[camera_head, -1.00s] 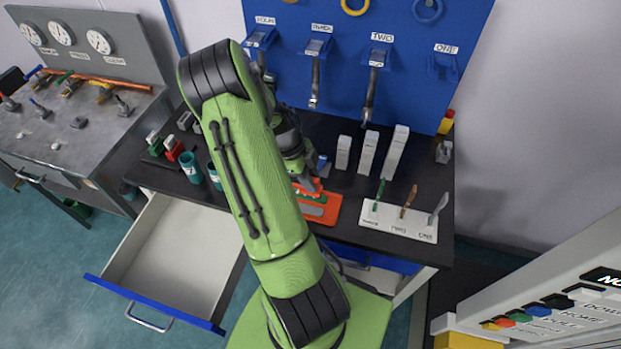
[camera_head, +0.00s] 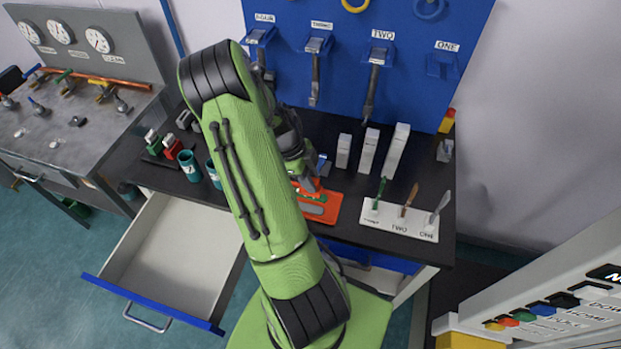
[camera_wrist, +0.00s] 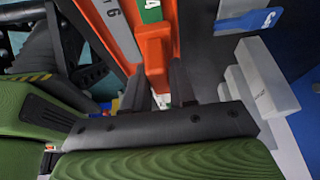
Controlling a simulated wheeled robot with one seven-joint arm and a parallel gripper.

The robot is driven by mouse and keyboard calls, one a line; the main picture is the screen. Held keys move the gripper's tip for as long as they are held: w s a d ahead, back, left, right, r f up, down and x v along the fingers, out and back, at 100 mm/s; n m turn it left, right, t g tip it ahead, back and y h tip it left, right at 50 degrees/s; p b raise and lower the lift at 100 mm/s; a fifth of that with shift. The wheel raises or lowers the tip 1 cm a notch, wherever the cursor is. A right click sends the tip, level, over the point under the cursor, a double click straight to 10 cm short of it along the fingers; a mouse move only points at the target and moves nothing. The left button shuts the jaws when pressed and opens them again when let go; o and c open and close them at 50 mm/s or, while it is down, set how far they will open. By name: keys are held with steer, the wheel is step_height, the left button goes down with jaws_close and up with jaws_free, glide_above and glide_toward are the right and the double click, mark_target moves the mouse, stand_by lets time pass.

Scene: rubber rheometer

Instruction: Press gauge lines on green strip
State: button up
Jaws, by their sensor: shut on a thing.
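My gripper (camera_wrist: 160,92) is shut on an orange block-like tool (camera_wrist: 155,60), which also shows just under my gripper in the head view (camera_head: 309,184). The tool is over an orange tray (camera_head: 331,209) on the black bench. A green strip (camera_wrist: 150,11) marked 4 lies beside the tool at the top of the wrist view. A grey strip (camera_wrist: 118,28) lies parallel to it, to its left. The tool's lower face is hidden, so I cannot tell whether it touches the green strip. My arm covers part of the tray in the head view.
A white rack (camera_head: 385,222) with three upright strips stands right of the tray. White blocks (camera_head: 368,151) stand behind it. Teal cups (camera_head: 190,166) are on the left. An open drawer (camera_head: 165,262) juts out at front left. Tools hang on the blue board (camera_head: 400,85).

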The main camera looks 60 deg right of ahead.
steer(key=shift+a+f+b, duration=0.1)
steer(key=shift+f+b, duration=0.4)
steer(key=shift+b, duration=0.2)
stand_by(1.6)
steer(key=shift+r+p, duration=2.05)
steer(key=shift+r, duration=1.6)
steer(key=shift+f, duration=0.15)
